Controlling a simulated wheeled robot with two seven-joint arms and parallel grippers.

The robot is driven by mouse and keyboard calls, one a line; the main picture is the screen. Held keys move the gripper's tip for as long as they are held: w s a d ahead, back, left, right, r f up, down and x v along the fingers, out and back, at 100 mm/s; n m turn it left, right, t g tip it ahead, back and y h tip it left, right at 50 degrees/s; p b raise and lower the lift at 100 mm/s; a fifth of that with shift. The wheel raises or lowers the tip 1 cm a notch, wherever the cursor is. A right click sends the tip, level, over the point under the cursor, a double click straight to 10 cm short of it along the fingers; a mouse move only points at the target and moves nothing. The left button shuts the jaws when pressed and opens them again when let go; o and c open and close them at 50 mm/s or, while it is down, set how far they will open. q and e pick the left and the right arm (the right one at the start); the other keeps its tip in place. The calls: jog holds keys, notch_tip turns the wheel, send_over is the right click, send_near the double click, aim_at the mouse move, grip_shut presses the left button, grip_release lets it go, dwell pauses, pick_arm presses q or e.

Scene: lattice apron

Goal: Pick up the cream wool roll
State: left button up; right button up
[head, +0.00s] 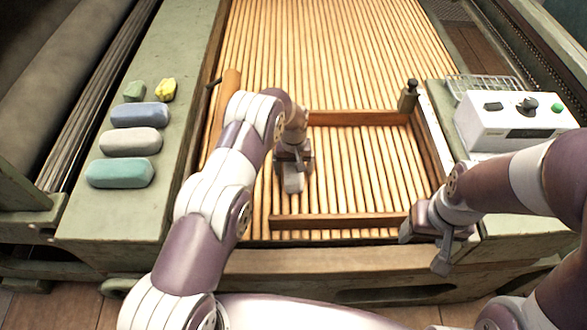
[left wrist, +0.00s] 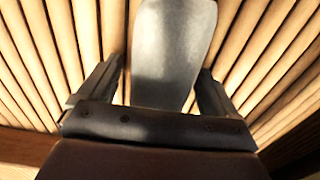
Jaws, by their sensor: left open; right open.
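The cream wool roll (head: 130,141) lies on the green side ledge at the left in the head view, between a blue-grey roll (head: 140,115) and a teal roll (head: 120,173). My left gripper (head: 292,182) is open over the wooden slats, well to the right of the cream roll and apart from it. In the left wrist view its two fingers (left wrist: 160,90) stand apart, with a smooth grey shape between them that I cannot identify. The cream roll does not show there. My right gripper (head: 424,248) is open near the front right corner of the slats.
A small green piece (head: 134,91) and a yellow piece (head: 166,89) lie behind the rolls. A wooden frame (head: 340,221) surrounds part of the slats (head: 340,50). A white control box (head: 515,120) stands at the right. My left arm crosses between the ledge (head: 85,215) and slats.

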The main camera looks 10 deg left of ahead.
pick_arm(q)
jog(key=c, duration=1.1)
jog(key=shift+r, duration=0.15)
